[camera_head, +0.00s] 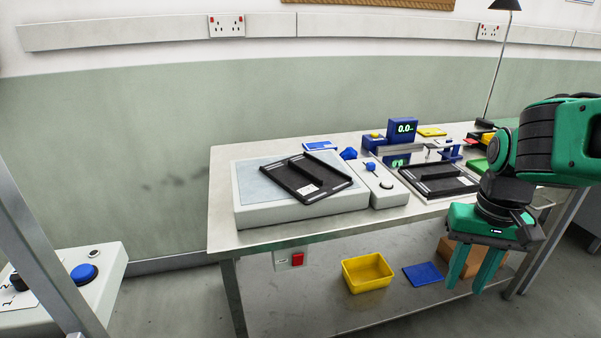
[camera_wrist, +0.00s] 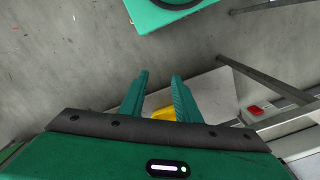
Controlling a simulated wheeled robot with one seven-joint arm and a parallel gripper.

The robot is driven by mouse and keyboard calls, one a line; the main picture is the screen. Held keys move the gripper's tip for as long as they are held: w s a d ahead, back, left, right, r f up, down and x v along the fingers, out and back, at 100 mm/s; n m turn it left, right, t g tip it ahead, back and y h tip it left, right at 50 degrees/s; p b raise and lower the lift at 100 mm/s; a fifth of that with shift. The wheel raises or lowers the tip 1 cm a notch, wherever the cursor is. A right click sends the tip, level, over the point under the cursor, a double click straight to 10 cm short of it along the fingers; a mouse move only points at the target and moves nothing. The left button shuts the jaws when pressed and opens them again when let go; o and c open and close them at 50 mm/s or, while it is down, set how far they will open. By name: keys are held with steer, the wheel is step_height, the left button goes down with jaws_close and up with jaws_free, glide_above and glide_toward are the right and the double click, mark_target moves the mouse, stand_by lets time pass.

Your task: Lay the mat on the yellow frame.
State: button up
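I cannot make out for certain which thing is the mat. A flat blue square (camera_head: 423,274) lies on the lower shelf, right of a yellow bin (camera_head: 367,272). A black flat tray with a raised bar (camera_head: 306,177) lies askew on a grey platform, and a similar black tray (camera_head: 438,181) lies farther right. No clear yellow frame shows; a small flat yellow piece (camera_head: 432,132) lies at the back of the table. My gripper (camera_head: 472,283) points down in front of the table. Its fingers are apart and empty, also in the wrist view (camera_wrist: 158,76).
The steel table (camera_head: 225,216) has a grey platform (camera_head: 300,211), a control box with a blue knob (camera_head: 389,196) and a blue display (camera_head: 402,131). A brown box (camera_head: 455,257) stands on the lower shelf behind my gripper. A red switch (camera_head: 297,259) hangs below the front edge.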

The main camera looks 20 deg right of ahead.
steer(key=shift+w, duration=0.25)
steer(key=n+t+y, duration=0.5)
steer(key=n+t, duration=0.6)
steer(key=t, duration=0.2)
glide_toward(308, 171)
steer(key=x, duration=1)
steer(key=shift+r, duration=0.25)
